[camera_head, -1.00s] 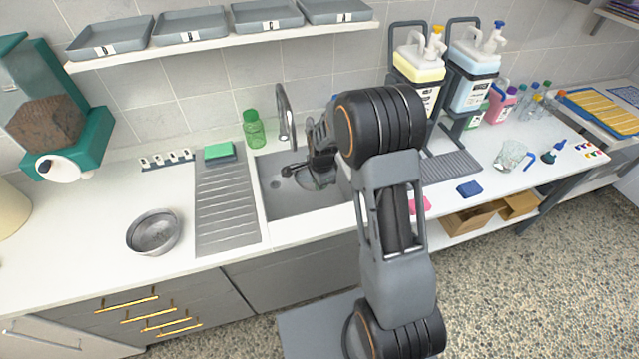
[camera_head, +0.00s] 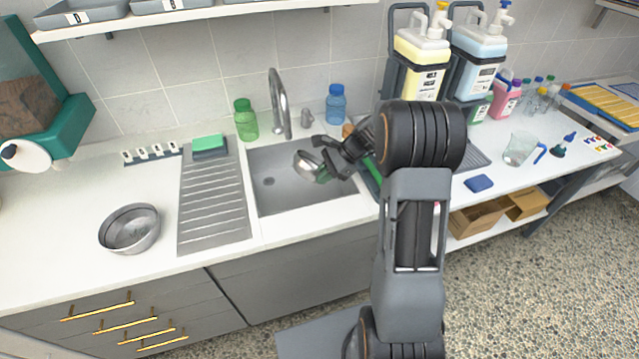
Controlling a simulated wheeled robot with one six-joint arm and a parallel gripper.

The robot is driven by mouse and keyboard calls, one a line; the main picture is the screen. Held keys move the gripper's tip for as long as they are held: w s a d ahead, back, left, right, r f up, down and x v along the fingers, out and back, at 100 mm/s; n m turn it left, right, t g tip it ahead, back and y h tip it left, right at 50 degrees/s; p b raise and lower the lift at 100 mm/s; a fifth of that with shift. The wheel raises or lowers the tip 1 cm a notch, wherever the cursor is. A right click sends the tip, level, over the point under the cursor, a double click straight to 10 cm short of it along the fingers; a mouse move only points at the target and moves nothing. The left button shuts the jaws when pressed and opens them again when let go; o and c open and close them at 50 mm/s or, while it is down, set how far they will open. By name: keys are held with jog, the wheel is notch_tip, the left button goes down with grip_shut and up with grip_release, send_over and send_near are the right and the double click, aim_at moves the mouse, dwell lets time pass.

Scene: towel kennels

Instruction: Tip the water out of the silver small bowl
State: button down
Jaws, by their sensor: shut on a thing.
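A small silver bowl (camera_head: 306,163) is over the sink (camera_head: 278,196), tilted on its side. Its round face is turned to the left and towards me. My gripper (camera_head: 325,158) is shut on the bowl at its right side. I cannot see whether water is in the bowl or running from it. The sink floor with its dark drain shows below and to the left.
A larger silver bowl (camera_head: 130,229) stands on the counter left of the ribbed drainboard (camera_head: 213,205). The tap (camera_head: 280,103) rises behind the sink, with a green bottle (camera_head: 245,119) and a blue bottle (camera_head: 336,103) beside it. A green sponge (camera_head: 209,142) lies behind the drainboard.

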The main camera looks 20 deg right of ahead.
jog(key=shift+d+m+y+b, duration=0.1)
jog(key=shift+d+y+b, duration=0.4)
jog(key=shift+y, duration=1.05)
jog(key=shift+d+m+y+b, duration=0.15)
jog(key=shift+d+y, duration=0.7)
jog(key=shift+y, duration=0.75)
jog(key=shift+d+m+y+b, duration=0.1)
jog(key=shift+d+y+b, duration=0.4)
jog(key=shift+y, duration=1.05)
jog(key=shift+d+f, duration=0.1)
